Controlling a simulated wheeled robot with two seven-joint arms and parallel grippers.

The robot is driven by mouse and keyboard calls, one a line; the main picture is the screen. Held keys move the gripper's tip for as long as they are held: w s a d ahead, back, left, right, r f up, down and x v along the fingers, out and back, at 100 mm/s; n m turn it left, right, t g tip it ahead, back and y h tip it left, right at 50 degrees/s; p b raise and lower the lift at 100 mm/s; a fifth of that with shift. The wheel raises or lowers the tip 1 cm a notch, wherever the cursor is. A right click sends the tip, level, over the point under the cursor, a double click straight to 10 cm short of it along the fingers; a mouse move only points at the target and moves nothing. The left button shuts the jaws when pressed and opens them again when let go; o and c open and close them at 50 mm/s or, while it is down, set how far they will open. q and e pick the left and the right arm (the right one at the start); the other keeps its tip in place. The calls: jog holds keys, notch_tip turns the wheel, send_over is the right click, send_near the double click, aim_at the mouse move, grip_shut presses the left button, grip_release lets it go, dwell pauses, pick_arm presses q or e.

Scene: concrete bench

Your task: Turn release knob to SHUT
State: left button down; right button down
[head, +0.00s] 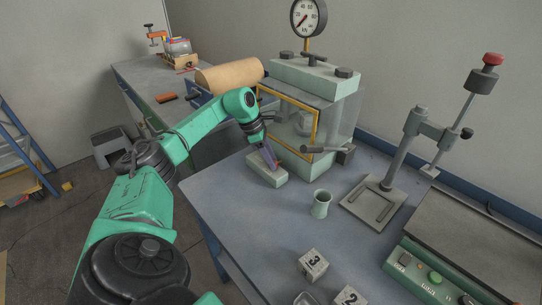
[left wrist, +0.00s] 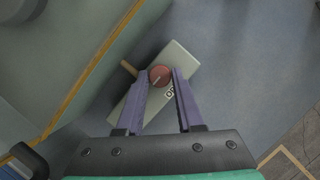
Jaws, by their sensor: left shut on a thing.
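The release knob (left wrist: 159,75) is a small round red-brown knob with a pale line across its top, seen in the left wrist view. It sits on a pale grey-green block (left wrist: 182,57), which lies on the bench in the head view (head: 270,179). In the head view my left gripper (head: 270,160) reaches down to the block and hides the knob. My right gripper is out of view.
A glass-fronted chamber (head: 317,85) with a dial gauge (head: 309,16) stands close behind the block. A pale green cup (head: 321,204) is to the right.

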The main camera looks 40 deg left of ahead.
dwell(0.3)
pick_arm(q)
jog(key=c, duration=0.5)
grip_release()
jog(key=shift+c, duration=0.2)
jog(key=v, duration=1.4)
jog(key=shift+a+r+p, duration=0.2)
jog(key=shift+r+p, duration=0.1)
